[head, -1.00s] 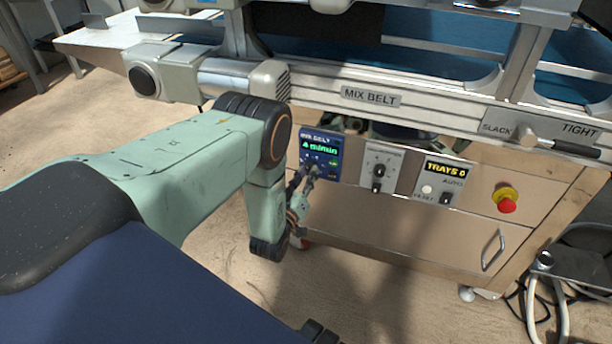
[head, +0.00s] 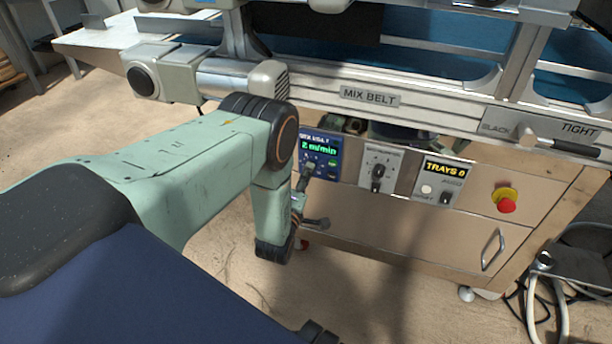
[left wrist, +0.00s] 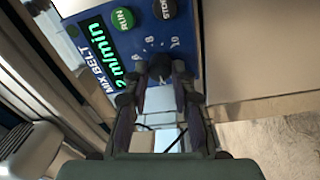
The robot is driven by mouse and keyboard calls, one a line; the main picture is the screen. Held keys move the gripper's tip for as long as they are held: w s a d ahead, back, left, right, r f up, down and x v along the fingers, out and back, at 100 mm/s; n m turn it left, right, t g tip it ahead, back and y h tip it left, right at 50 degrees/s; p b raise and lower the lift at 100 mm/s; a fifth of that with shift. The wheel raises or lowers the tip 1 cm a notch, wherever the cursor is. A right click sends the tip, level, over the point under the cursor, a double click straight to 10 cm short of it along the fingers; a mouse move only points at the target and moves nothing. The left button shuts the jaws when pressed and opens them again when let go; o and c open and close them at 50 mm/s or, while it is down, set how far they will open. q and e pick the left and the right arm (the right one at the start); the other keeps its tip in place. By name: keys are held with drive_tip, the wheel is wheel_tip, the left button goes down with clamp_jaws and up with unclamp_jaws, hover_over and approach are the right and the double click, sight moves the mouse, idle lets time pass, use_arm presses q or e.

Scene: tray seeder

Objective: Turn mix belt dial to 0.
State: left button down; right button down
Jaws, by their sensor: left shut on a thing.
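The mix belt panel is a blue box (head: 331,172) on the machine's front, with a green display (head: 318,149) reading 2 m/min. In the left wrist view the panel (left wrist: 101,13) shows the same reading, a green RUN button (left wrist: 122,18) and a black STOP button (left wrist: 163,7). The mix belt dial (left wrist: 159,66) sits between my left gripper's fingertips (left wrist: 160,80), below a printed scale. My left gripper (head: 308,177) is shut on the dial; its fingers and arm hide most of the dial in the head view.
To the right are a panel with a black knob (head: 377,171), a trays counter (head: 445,170) reading 0, and a red emergency button (head: 507,203). The metal belt rail (head: 440,117) runs above the panels. A slack/tight lever (head: 562,146) sticks out at the right.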

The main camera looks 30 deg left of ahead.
use_arm(q)
drive_tip(key=shift+n+g+y, duration=0.3)
drive_tip(key=shift+n, duration=4.5)
drive_tip(key=c, duration=1.1)
unclamp_jaws()
drive_tip(key=v, duration=1.2)
